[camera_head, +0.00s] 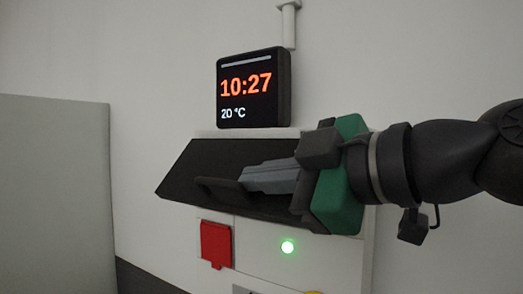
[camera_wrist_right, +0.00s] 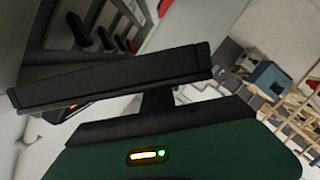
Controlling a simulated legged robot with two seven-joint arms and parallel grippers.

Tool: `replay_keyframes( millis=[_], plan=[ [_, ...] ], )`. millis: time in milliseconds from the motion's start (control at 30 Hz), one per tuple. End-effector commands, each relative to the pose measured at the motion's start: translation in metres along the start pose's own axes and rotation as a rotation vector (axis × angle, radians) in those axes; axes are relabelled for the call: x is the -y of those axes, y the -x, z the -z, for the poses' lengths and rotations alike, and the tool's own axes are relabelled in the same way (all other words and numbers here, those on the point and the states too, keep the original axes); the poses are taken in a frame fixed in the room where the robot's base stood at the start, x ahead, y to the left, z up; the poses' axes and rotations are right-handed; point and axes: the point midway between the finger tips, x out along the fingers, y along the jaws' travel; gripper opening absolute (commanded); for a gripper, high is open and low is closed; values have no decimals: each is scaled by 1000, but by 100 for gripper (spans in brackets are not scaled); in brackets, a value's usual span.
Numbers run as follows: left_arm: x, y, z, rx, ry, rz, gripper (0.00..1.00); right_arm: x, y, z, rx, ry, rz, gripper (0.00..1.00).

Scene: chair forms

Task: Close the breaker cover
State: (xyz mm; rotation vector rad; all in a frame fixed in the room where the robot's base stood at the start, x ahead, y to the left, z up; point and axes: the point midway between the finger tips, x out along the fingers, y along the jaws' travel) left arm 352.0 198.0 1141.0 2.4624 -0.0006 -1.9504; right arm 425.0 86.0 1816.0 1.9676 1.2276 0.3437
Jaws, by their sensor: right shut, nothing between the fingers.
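The dark breaker cover (camera_head: 185,170) slants across the front of a white wall box in the head view and stands partly open. A dark bar-like part (camera_head: 217,185) shows on its face, beside my fingertips. My right gripper (camera_head: 246,178) comes in from the right, with grey fingers shut and empty in front of the cover. I cannot tell whether the fingertips touch it. In the right wrist view a row of dark breaker switches (camera_wrist_right: 103,36) shows at the upper left, above the green gripper body (camera_wrist_right: 190,150). The left gripper is not in view.
A black clock display (camera_head: 252,88) sits above the box. Below the cover are a red flap (camera_head: 215,243) and a lit green lamp (camera_head: 287,246). A grey panel (camera_head: 55,190) stands at the left. Shelving (camera_wrist_right: 300,105) shows at the right of the wrist view.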

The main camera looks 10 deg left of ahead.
Motion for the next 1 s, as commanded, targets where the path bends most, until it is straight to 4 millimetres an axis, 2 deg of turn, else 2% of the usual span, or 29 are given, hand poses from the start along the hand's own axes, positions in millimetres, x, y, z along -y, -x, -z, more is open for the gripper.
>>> replay_keyframes(
  millis=[33,400,767,1000],
  plan=[
    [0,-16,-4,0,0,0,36,8,-3,-10,0,41,-10,0],
    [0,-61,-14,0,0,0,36,11,-10,-41,1,378,-95,0],
    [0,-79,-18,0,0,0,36,4,-15,-61,2,636,-159,0],
    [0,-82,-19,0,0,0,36,0,-18,-69,1,634,-158,0]
  ],
)
